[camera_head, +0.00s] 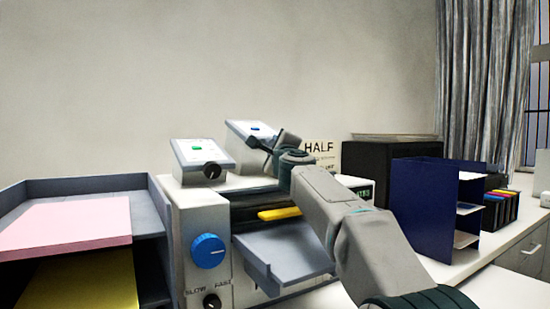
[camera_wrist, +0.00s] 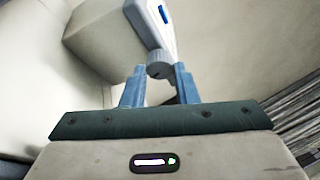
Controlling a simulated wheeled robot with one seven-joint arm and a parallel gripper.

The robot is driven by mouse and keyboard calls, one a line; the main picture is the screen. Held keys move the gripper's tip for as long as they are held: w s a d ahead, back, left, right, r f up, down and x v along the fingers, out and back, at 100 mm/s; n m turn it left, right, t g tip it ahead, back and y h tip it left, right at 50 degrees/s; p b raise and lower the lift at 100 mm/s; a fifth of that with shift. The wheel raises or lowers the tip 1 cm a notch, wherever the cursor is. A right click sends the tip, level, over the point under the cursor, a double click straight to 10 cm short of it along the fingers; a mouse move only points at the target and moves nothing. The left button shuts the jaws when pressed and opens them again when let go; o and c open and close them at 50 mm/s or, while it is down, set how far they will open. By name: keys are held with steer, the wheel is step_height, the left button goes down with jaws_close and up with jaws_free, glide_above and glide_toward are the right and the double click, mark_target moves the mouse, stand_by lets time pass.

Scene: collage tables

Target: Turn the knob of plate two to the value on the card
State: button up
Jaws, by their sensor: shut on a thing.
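Two tilted plates stand on top of the machine. The left plate (camera_head: 196,153) has a green mark and a black knob (camera_head: 211,170). The right plate (camera_head: 246,128) has a blue mark; my gripper (camera_head: 262,146) covers its lower right part in the head view. In the wrist view this plate (camera_wrist: 143,20) shows its blue mark, and my gripper's fingers (camera_wrist: 159,78) are shut on its grey-looking knob (camera_wrist: 159,69). No plate number or knob setting is readable. A card (camera_head: 319,147) behind my arm reads "HALF"; its smaller lines are partly hidden and unreadable.
The machine front carries a blue knob (camera_head: 208,250), a black SLOW–FAST knob (camera_head: 212,302) and a grey tray (camera_head: 285,252). Paper shelves (camera_head: 85,184) stand at left. A dark box (camera_head: 390,162) and blue organizer (camera_head: 425,200) stand right of my arm.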

steer(key=n+b, duration=0.1)
steer(key=n+t+b, duration=0.1)
steer(key=b, duration=0.1)
steer(key=shift+f+n+h, duration=0.3)
steer(key=shift+f, duration=0.05)
steer(key=shift+r+n+b, duration=0.1)
steer(key=shift+n+b, duration=0.6)
steer(key=shift+b, duration=0.15)
steer(key=shift+t, duration=0.3)
steer(key=o, duration=1)
steer(key=shift+r, duration=0.1)
